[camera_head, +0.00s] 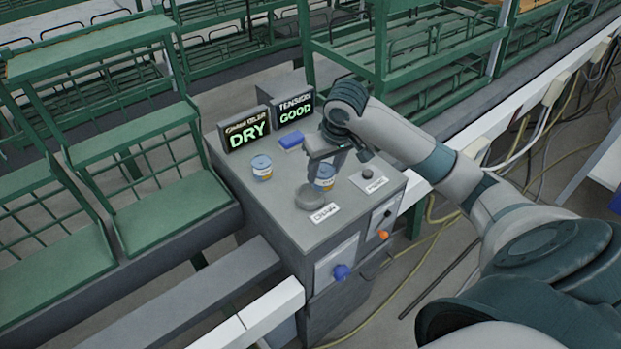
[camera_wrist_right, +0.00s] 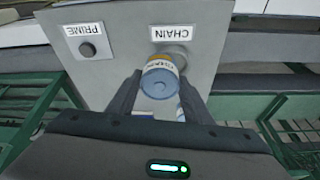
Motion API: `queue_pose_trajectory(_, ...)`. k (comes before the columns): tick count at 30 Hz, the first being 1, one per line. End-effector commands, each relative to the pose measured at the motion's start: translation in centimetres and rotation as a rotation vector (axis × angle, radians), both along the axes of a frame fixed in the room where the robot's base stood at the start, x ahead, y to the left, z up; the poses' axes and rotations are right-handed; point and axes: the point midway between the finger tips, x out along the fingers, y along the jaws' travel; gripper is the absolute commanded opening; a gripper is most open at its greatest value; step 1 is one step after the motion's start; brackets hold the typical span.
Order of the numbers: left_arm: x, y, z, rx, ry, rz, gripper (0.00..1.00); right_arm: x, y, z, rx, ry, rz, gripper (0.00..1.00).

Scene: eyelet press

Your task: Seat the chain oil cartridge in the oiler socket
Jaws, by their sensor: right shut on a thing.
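My right gripper (camera_head: 322,164) is shut on a chain oil cartridge (camera_head: 324,178), white with a blue cap and a yellowish band, over the grey cabinet top. In the right wrist view the same cartridge (camera_wrist_right: 161,80) stands between the two fingers (camera_wrist_right: 158,92), blue end toward the camera. The round grey oiler socket (camera_head: 311,196) is by the CHAIN label (camera_head: 324,213). In the wrist view the cartridge partly covers the socket (camera_wrist_right: 178,51). The cartridge looks apart from the socket in the head view; its height is hard to tell. My left gripper is out of view.
A second similar cartridge (camera_head: 262,167) and a blue block (camera_head: 291,140) stand on the cabinet top (camera_head: 285,207). Displays read DRY (camera_head: 248,131) and TENSION GOOD (camera_head: 295,108). A PRIME button (camera_head: 368,174) is to the right. Green racks (camera_head: 150,170) surround the cabinet.

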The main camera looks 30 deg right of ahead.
Motion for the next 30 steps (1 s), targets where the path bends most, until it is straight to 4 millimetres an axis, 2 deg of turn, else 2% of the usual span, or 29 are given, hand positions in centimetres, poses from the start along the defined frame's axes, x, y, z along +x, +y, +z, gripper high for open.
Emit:
queue_pose_trajectory(3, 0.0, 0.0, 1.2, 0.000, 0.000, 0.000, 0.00, 1.5, 1.3, -0.8, 0.001, 0.002, 0.001, 0.20)
queue_pose_trajectory(9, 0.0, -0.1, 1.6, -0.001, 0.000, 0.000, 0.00, 2.7, 2.3, -2.1, -0.001, 0.000, 0.000, 0.20)
queue_pose_trajectory(22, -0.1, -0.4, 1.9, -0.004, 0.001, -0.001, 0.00, 2.7, 2.3, -2.6, -0.002, 0.002, -0.001, 0.20)
queue_pose_trajectory(30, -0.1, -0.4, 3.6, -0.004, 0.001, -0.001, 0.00, 2.7, 2.3, -5.5, -0.002, 0.004, -0.001, 0.20)
